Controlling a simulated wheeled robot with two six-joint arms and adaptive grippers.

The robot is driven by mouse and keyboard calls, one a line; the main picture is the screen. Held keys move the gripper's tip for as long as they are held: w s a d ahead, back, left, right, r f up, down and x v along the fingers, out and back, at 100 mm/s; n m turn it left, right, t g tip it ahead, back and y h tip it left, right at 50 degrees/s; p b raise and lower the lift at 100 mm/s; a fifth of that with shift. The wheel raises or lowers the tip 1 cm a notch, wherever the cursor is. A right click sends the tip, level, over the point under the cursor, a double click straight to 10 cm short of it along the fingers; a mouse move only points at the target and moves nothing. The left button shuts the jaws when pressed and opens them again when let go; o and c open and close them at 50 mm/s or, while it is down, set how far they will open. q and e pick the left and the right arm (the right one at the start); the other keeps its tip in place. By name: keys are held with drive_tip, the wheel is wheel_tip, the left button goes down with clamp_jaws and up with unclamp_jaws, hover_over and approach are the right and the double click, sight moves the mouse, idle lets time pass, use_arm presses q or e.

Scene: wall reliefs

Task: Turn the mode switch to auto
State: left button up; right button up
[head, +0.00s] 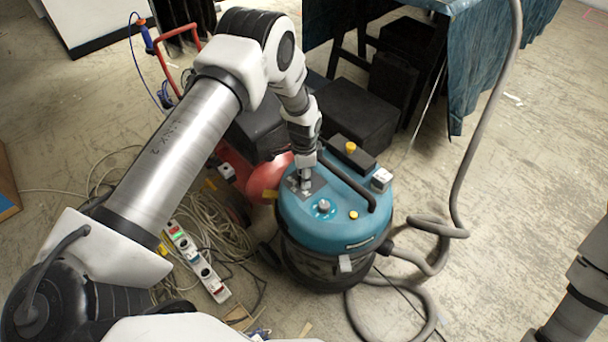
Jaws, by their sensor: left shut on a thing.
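A vacuum cleaner with a blue lid (340,228) and a dark drum stands upright on the floor in the middle of the head view. My left gripper (305,184) points down onto a dark plate (317,186) on the left of the lid and is shut on a small part there. That part is mostly hidden by the fingers; I take it to be the mode switch, but its setting cannot be read. A round knob (323,206) and a yellow button (353,214) sit nearer the front of the lid. My right gripper is out of view.
A grey hose (459,190) rises at the right and coils on the floor. A power strip (200,262) and tangled cables (222,233) lie left of the vacuum. Black boxes (348,112) stand behind it. The floor at right is mostly clear.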

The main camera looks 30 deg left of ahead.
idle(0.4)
use_arm(q)
drive_tip(key=o, duration=1.1)
drive_tip(key=shift+o, duration=0.2)
wheel_tip(320, 180, up, 12)
